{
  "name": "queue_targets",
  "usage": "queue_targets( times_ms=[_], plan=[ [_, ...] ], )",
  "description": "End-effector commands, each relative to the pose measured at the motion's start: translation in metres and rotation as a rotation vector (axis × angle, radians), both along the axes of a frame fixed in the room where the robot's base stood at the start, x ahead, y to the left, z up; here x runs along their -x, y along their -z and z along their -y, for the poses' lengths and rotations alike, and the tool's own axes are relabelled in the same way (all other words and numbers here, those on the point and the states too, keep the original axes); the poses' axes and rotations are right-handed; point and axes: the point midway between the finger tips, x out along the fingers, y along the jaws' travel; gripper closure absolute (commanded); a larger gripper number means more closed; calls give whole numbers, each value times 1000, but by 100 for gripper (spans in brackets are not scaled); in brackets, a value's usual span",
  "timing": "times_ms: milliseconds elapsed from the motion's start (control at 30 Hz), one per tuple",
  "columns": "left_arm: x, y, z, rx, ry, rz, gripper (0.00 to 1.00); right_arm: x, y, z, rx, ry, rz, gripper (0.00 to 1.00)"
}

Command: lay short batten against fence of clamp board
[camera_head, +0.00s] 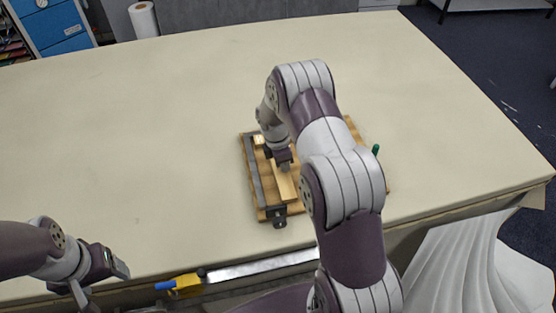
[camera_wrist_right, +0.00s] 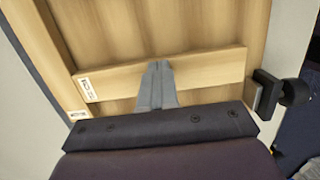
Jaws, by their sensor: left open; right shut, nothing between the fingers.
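The clamp board (camera_head: 262,197) is a wooden board near the front of the table, with a long dark grey strip (camera_head: 253,172), probably the fence, along its left side. A pale batten (camera_head: 287,188) lies on the board to the right of that strip, with bare wood seemingly between them. It also shows with a small end label in the right wrist view (camera_wrist_right: 205,73). My right gripper (camera_head: 285,168) is shut and empty, its fingertips (camera_wrist_right: 157,68) over the batten; contact is unclear. My left gripper (camera_head: 82,293) is open, away at the front left.
A black clamp (camera_head: 277,214) sits at the board's near end. A pale labelled wood piece (camera_head: 259,140) is at the far left corner, partly hidden. A green handle (camera_head: 375,150) stands right of my arm. A yellow and blue tool (camera_head: 182,283) lies at the front. The table's left is clear.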

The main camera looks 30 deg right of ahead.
Motion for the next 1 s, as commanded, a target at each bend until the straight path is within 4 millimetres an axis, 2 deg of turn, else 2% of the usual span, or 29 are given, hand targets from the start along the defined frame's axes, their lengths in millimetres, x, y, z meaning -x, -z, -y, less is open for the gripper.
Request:
queue_targets(
  times_ms=[33, 333, 533, 667, 1000],
  plan=[
    [0, 2, 0, 0, 0, 0, 27, 1, 6, -1, -2, 0, -1, 100],
    [0, 3, 0, 0, 0, 0, 27, 3, 9, -4, -4, 1, -8, 100],
    [0, 6, 0, 0, 0, 0, 27, -3, 11, -35, -5, -4, -12, 100],
    [0, 7, 0, 0, 0, 0, 27, -6, 12, -49, -5, -1, -15, 100],
    [0, 6, 0, 0, 0, 0, 27, -6, 12, -51, -6, 1, -15, 100]
  ],
)
